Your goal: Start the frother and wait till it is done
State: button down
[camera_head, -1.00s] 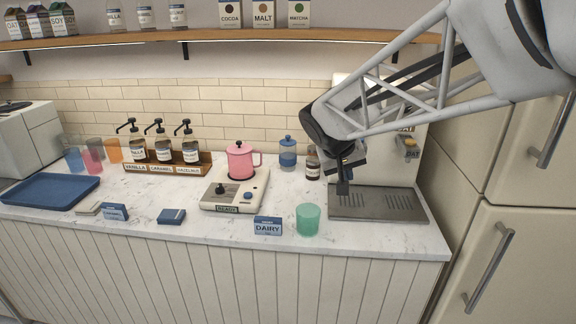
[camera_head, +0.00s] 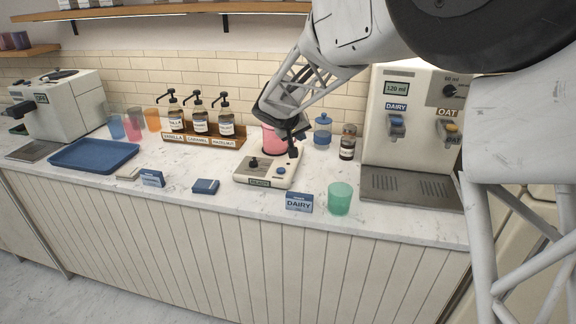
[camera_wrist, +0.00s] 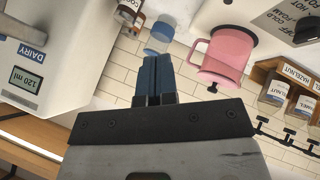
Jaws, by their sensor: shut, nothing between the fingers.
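The frother (camera_head: 243,177) is a cream base on the counter, with a dark knob (camera_head: 253,162), a blue button (camera_head: 281,170) and a small display (camera_head: 259,183) that seems to read READY. A pink pitcher (camera_head: 270,140) stands on it, partly hidden by my arm. My gripper (camera_head: 293,153) is shut and empty, pointing down just right of the pitcher, above the button side of the base. In the wrist view, which is upside down, my fingers (camera_wrist: 156,66) are together, apart from the pink pitcher (camera_wrist: 222,55); part of the frother base (camera_wrist: 258,14) shows.
A blue-lidded jar (camera_head: 322,130) and a brown bottle (camera_head: 347,143) stand right of the frother. A DAIRY card (camera_head: 299,202) and a green cup (camera_head: 340,198) are in front. The syrup rack (camera_head: 190,138) is at left, the milk dispenser (camera_head: 417,150) at right.

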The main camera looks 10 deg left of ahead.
send_over(279, 169)
notch_tip(279, 169, down, 3)
jog(key=shift+f+n+t+y, duration=0.1)
jog(key=shift+n+t+y, duration=0.2)
jog(key=shift+n+t, duration=0.1)
jog(key=shift+f, duration=0.1)
jog(key=shift+d+f, duration=0.1)
jog(key=shift+f, duration=4.15)
jog(key=shift+s+f, duration=0.1)
jog(key=shift+f, duration=0.85)
jog(key=shift+r, duration=0.1)
dwell(0.3)
jog(key=shift+r, duration=0.8)
jog(key=shift+r, duration=0.1)
